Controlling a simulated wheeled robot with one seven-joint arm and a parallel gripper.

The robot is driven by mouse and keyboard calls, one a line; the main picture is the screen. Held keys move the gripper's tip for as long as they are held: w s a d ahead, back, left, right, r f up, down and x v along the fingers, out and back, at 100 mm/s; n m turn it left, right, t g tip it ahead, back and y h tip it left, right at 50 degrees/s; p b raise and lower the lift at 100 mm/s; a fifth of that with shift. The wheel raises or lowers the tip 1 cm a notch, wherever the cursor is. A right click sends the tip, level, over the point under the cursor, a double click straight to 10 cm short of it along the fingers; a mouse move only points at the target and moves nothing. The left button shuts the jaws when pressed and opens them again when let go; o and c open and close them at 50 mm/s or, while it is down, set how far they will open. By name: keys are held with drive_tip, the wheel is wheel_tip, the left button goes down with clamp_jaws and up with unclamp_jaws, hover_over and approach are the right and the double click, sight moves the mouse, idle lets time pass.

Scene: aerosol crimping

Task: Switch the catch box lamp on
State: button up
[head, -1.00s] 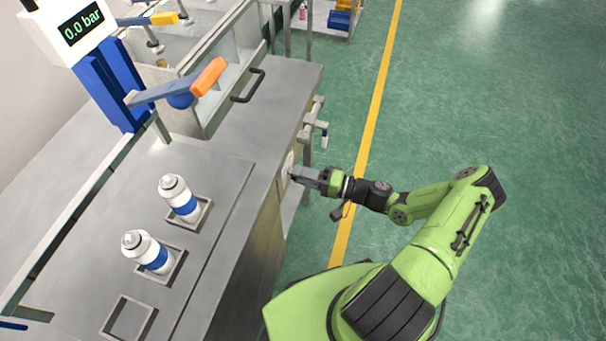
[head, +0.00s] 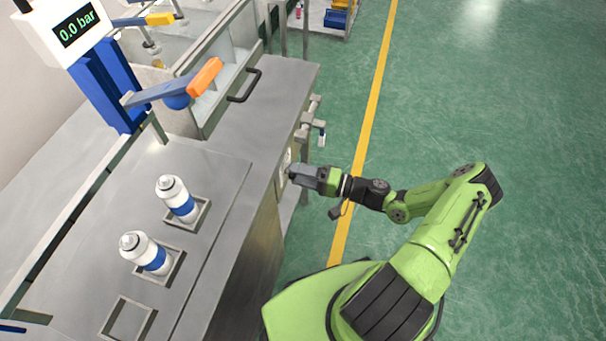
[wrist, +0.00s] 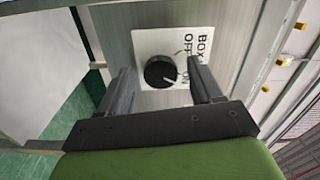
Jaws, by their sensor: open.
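A round black knob (wrist: 161,72) sits on a white label plate (wrist: 145,42) printed BOX, OFF and ON, in the wrist view. A pale mark on the knob's face points to the lower right, towards the ON side. My gripper (wrist: 160,80) is open, with one finger left of the knob and one right of it; I cannot tell whether either touches it. In the head view my gripper (head: 290,172) is at the bench's right side panel and hides the knob. The lamp itself cannot be made out.
The steel bench (head: 225,150) carries two white bottles with blue bands (head: 178,199) (head: 146,253) in square holders. A valve fitting (head: 312,122) juts from the bench side beyond my gripper. Green floor (head: 500,120) is free to the right.

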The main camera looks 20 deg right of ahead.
drive_tip(key=p+v, duration=0.1)
drive_tip(key=v, duration=1.4)
drive_tip(key=shift+s+d, duration=0.25)
drive_tip(key=shift+d, duration=0.05)
drive_tip(key=a+r+n+g+h+p, duration=0.2)
drive_tip(key=a+r+g+h, duration=0.15)
drive_tip(key=r, duration=0.35)
drive_tip(key=a+r+n+g+h+p, duration=0.2)
drive_tip(key=r+g+h, duration=0.15)
drive_tip(key=r, duration=0.35)
drive_tip(key=a+r+n+g+h+p, duration=0.1)
drive_tip(key=a+r+g+h+p, duration=0.1)
drive_tip(key=r+g, duration=0.35)
drive_tip(key=s+a+r+t+h+p, duration=0.2)
drive_tip(key=s+r, duration=0.4)
drive_tip(key=r, duration=0.4)
drive_tip(key=s+a+r+t+h+p, duration=0.2)
drive_tip(key=s+r+t, duration=0.3)
drive_tip(key=r, duration=0.5)
drive_tip(key=shift+s+a+n+h, duration=0.3)
drive_tip(key=shift+s+a+h, duration=0.5)
drive_tip(key=shift+s, duration=0.2)
